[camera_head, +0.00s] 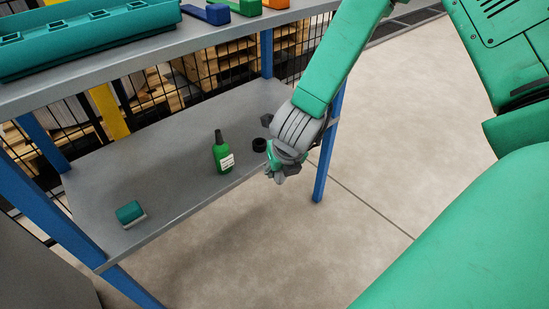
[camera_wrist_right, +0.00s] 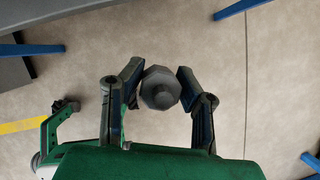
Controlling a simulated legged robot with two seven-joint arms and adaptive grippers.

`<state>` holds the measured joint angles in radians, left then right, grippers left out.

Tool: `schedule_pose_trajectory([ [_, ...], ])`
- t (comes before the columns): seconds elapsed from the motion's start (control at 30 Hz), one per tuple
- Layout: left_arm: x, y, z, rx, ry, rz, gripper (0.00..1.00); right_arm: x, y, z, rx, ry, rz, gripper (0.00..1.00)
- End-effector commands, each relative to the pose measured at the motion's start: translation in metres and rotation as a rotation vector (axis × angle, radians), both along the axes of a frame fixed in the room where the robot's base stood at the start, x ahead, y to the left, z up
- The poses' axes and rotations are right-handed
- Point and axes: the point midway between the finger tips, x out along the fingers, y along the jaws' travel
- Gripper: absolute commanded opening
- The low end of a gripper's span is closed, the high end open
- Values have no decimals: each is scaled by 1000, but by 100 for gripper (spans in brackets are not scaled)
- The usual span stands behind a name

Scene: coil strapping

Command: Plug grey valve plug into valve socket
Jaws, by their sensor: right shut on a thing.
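The grey valve plug (camera_wrist_right: 160,88) shows in the right wrist view as a dark grey, many-sided piece with a smaller raised centre. My right gripper (camera_wrist_right: 158,84) has its two fingers on either side of the plug and is shut on it. In the head view my right gripper (camera_head: 280,172) hangs at the right front corner of the lower shelf; the plug is hard to make out there. I cannot pick out the valve socket for sure in either view. My left gripper is not in view.
The lower grey shelf (camera_head: 180,170) holds a green bottle (camera_head: 223,152), a black ring (camera_head: 259,145) and a teal cylinder (camera_head: 130,213). A blue post (camera_head: 328,150) stands beside my right gripper. The upper shelf (camera_head: 150,57) holds a teal tray (camera_head: 90,40). Open floor lies to the right.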

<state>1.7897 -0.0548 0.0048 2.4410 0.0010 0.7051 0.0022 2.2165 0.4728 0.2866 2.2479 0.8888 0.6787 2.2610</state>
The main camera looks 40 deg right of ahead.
Motion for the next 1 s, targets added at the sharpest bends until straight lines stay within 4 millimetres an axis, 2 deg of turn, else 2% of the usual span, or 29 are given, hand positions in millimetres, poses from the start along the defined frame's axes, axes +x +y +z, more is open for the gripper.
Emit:
schedule_pose_trajectory([
  [0.3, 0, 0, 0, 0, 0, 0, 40, -3, 0, 0, 1, 0, 0, 0],
  [0.33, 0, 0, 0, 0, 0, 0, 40, -3, 0, 0, 1, 0, 0, 22],
  [0.4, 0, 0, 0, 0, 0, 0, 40, -3, 0, 0, 1, 0, 0, 0],
  [0.7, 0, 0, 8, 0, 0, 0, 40, -2, 0, 7, 1, 0, -1, 0],
  [1.0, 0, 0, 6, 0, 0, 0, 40, 1, 4, 7, 0, -1, 22, 0],
])
